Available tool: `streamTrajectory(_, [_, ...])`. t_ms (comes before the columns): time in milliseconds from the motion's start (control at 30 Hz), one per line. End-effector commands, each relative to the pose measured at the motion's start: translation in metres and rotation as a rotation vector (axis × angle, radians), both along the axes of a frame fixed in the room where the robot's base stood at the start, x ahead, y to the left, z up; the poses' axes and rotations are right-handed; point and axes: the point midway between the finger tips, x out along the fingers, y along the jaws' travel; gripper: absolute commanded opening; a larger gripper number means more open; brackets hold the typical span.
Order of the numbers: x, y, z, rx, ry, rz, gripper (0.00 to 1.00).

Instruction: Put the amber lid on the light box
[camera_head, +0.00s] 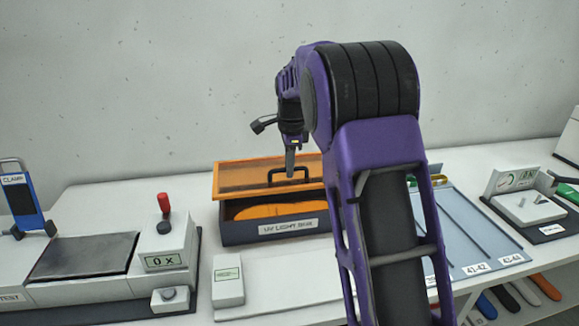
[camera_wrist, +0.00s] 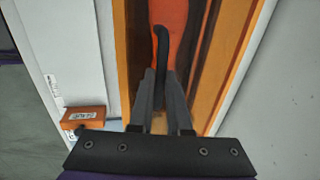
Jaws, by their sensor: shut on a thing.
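The light box (camera_head: 240,233) is a dark open box with a "UV LIGHT BOX" label on its front, in the middle of the table in the head view. An orange sole (camera_head: 270,211) lies inside. The amber lid (camera_head: 238,179), a see-through panel with an orange frame, is above and behind the box's front rim. The sole shows below its front edge; whether its back touches the box is hidden. My gripper (camera_head: 290,172) is shut on the lid's black handle.
A press-like unit with a red-knobbed block (camera_head: 166,242) stands left of the box. A small white box (camera_head: 228,281) stands in front. A blue-grey sorting tray (camera_head: 470,225) lies to the right, partly behind my arm. An orange labelled block (camera_wrist: 85,117) shows in the wrist view.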

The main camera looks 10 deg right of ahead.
Motion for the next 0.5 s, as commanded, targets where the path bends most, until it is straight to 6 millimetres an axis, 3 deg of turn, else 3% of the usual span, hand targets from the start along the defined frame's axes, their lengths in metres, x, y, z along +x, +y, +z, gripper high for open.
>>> streamTrajectory(267, [0.002,0.0,-0.001,0.0,-0.001,-0.001,0.0])
streamTrajectory(500, [0.002,0.0,-0.02,0.0,0.001,-0.001,0.0])
